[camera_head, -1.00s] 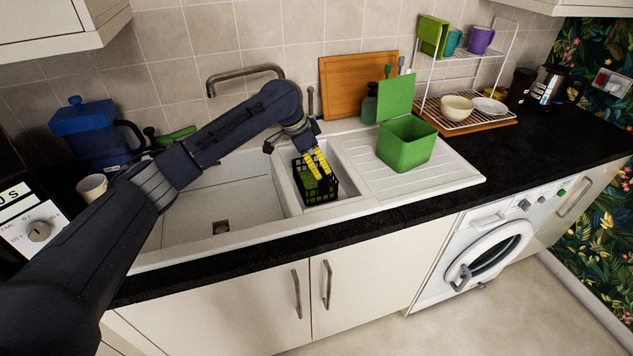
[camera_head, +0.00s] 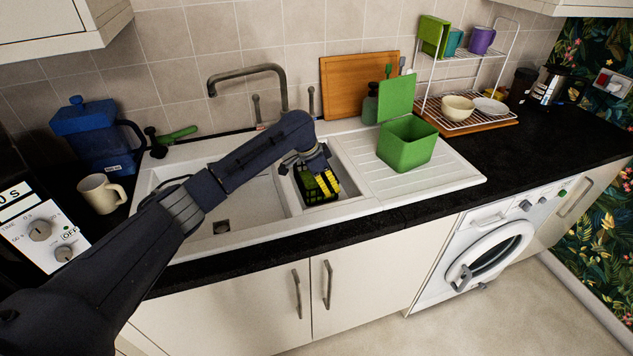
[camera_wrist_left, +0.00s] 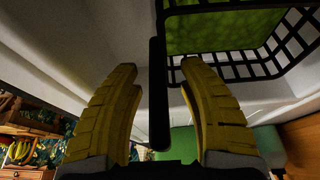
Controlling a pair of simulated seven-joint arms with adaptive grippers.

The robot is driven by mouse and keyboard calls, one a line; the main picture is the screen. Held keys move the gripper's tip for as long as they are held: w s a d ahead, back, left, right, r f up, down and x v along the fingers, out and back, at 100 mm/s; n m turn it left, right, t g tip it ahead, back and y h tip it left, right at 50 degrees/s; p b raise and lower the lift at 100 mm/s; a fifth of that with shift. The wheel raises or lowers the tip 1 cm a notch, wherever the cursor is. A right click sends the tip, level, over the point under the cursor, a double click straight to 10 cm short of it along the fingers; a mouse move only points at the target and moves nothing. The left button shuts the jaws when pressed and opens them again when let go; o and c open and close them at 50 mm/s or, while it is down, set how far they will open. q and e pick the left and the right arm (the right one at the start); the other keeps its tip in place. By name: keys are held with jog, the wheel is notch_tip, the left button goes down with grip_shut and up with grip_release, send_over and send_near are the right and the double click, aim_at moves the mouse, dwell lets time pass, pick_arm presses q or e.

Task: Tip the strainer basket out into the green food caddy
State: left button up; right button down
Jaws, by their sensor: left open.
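The black strainer basket (camera_head: 304,190) sits in the small sink bowl, with something green inside it. Its open mesh wall also shows in the left wrist view (camera_wrist_left: 228,66). My left gripper (camera_head: 327,186) is at the basket, its yellow fingers pointing down and partly covering it. In the left wrist view my left gripper (camera_wrist_left: 163,75) is open, with a dark bar between its fingers; I cannot tell whether they touch it. The green food caddy (camera_head: 405,152) stands on the drainer to the right, its lid (camera_head: 397,98) raised. My right gripper is out of view.
A tap (camera_head: 247,73) rises behind the sink. A soap bottle (camera_head: 370,104), a wooden board (camera_head: 345,88) and a wire rack (camera_head: 466,120) with crockery stand at the back. A cream mug (camera_head: 100,193) is at the left. The drainer's right part is clear.

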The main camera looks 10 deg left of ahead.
pick_arm(q)
jog(key=shift+f, duration=0.1)
jog(key=shift+c, duration=0.3)
grip_shut()
